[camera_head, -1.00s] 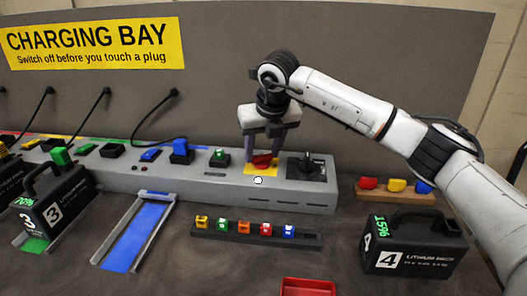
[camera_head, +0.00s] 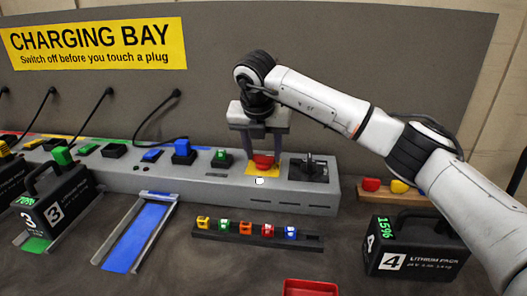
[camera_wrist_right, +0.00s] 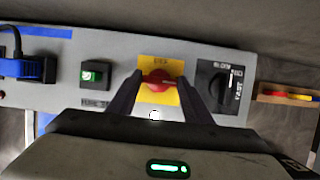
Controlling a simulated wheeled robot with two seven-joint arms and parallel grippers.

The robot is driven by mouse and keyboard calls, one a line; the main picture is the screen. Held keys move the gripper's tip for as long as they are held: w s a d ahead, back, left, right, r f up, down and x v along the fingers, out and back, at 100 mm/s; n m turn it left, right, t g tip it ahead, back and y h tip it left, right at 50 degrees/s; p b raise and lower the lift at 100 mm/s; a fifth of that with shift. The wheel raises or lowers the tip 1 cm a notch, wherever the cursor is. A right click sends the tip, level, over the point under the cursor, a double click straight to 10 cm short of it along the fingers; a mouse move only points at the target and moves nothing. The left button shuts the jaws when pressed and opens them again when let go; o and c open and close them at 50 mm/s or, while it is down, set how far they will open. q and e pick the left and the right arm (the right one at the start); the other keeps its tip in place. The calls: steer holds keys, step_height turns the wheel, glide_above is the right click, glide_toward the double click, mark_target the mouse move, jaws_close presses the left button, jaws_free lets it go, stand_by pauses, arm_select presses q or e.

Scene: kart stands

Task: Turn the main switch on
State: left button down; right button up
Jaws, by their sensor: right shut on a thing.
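The main switch, a red rotary knob (camera_head: 263,160) on a yellow plate (camera_head: 250,170), sits near the right end of the grey charging console. My right gripper (camera_head: 266,150) reaches down onto it from above, one finger on each side. In the right wrist view the red knob (camera_wrist_right: 158,82) lies between the two dark fingers, its handle running roughly across from finger to finger. The gripper is shut on the knob. A small round lamp (camera_head: 260,181) below the plate looks white. The fingers and palm hide part of the knob. My left gripper is not in view.
A black selector dial (camera_head: 308,169) is close to the right of the switch. A green rocker (camera_head: 221,155) and plugs with cables are to the left. A rack of coloured cubes (camera_head: 245,238), a red tray (camera_head: 309,288) and battery pack 4 (camera_head: 410,250) stand in front.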

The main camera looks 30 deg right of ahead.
steer(key=o, duration=1.1)
steer(key=shift+c, duration=0.2)
steer(key=v, duration=1)
steer(key=shift+r+b, duration=0.15)
steer(key=shift+b, duration=0.2)
steer(key=shift+s, duration=0.1)
